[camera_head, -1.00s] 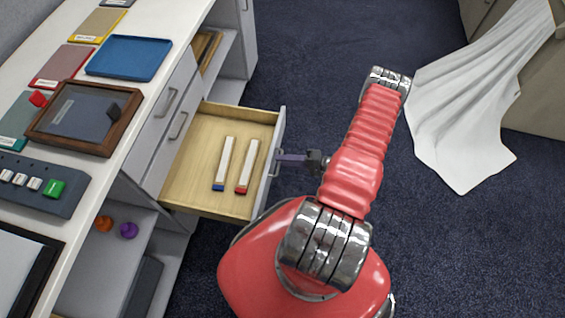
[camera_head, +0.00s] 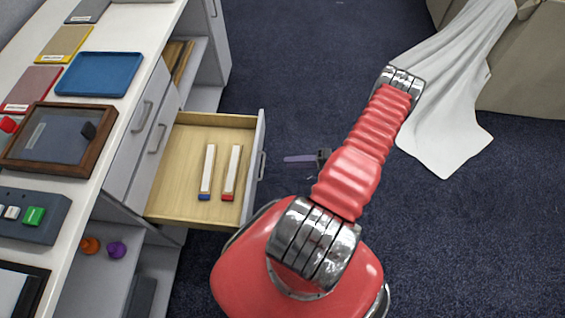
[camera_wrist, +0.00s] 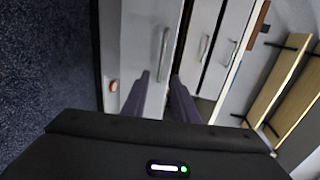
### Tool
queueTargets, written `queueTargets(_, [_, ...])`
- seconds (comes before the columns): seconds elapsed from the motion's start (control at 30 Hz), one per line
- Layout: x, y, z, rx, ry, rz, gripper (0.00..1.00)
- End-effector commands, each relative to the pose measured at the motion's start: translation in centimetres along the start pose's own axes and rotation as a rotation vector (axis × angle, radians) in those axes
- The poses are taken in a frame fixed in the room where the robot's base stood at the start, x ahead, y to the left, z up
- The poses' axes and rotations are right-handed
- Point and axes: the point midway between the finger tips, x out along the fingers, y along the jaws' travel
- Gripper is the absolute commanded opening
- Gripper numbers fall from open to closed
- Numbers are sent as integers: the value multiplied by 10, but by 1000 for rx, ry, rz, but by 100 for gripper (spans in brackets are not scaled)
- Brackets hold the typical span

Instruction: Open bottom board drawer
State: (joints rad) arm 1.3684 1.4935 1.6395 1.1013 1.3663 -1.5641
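The bottom board drawer (camera_head: 176,205) is pulled out from the cabinet under the table, with its wooden inside showing. A white stick with a blue end (camera_head: 208,170) and one with a red end (camera_head: 231,170) lie in it. Its grey front carries a bar handle (camera_head: 263,165), and a handle on a pale front (camera_wrist: 163,52) shows ahead of the fingers in the wrist view. My gripper (camera_head: 287,159) is just right of the drawer handle, apart from it. In the wrist view, my gripper's two purple fingers (camera_wrist: 158,84) are spread with nothing between them.
Two closed fronts with handles (camera_head: 141,115) sit beside the drawer. The tabletop holds a blue tray (camera_head: 98,74), a brown framed box (camera_head: 55,137) and a button panel (camera_head: 36,213). A white cloth (camera_head: 440,130) hangs to the floor at right. Dark carpet (camera_head: 310,60) is clear between.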

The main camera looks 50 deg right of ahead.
Motion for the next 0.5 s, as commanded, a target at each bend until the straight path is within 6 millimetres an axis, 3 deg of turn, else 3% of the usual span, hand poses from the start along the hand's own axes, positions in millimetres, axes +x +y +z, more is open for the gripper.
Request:
queueTargets(0.2, [-29,1,0,0,1,1,26])
queueTargets(0.5, [-36,1,1,1,-1,0,26])
